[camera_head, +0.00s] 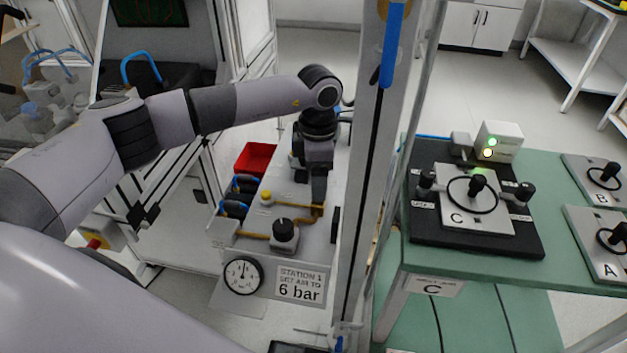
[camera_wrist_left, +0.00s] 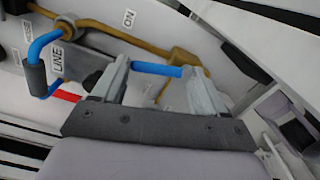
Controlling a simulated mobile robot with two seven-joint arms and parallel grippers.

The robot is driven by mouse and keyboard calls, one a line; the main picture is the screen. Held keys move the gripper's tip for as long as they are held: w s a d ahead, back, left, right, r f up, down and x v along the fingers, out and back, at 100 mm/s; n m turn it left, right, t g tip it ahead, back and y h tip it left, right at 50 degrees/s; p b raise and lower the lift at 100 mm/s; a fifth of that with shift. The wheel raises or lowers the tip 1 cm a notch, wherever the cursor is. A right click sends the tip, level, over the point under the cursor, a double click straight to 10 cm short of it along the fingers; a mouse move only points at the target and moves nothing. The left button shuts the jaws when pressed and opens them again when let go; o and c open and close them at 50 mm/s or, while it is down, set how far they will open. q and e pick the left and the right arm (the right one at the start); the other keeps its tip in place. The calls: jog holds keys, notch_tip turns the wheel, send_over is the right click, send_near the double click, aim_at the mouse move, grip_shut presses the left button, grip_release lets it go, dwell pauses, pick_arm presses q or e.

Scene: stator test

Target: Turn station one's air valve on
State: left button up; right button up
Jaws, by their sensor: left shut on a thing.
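My left gripper (camera_head: 318,195) reaches down at the back right of station one's air panel (camera_head: 240,240). In the left wrist view my left gripper (camera_wrist_left: 160,78) has its two grey fingers on either side of a short blue bar (camera_wrist_left: 155,69), which looks like the valve's handle, and is shut on it. The bar lies crosswise beside the brass pipework (camera_wrist_left: 185,58), with an "ON" label (camera_wrist_left: 129,18) nearby. In the head view the gripper hides the valve handle. My right gripper is not in view.
A round gauge (camera_head: 243,274), a black knob (camera_head: 284,232) and a "6 bar" sign (camera_head: 300,284) are at the panel's front. A metal post (camera_head: 370,180) stands close on the right. The green table (camera_head: 480,265) with unit C is beyond it. A red bin (camera_head: 255,158) is behind.

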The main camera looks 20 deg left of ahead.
pick_arm(q)
jog(key=shift+w+d+r+m+b, duration=0.15)
jog(key=shift+d+m+b, duration=0.1)
jog(key=shift+m, duration=0.45)
jog(key=shift+w+d+f+m+b, duration=0.15)
jog(key=shift+m+b, duration=0.1)
jog(key=shift+m, duration=0.45)
jog(key=shift+r, duration=0.1)
jog(key=o, duration=1.1)
jog(key=shift+s, duration=0.1)
jog(key=shift+c, duration=0.2)
notch_tip(320, 180, up, 7)
jog(key=shift+d, duration=0.1)
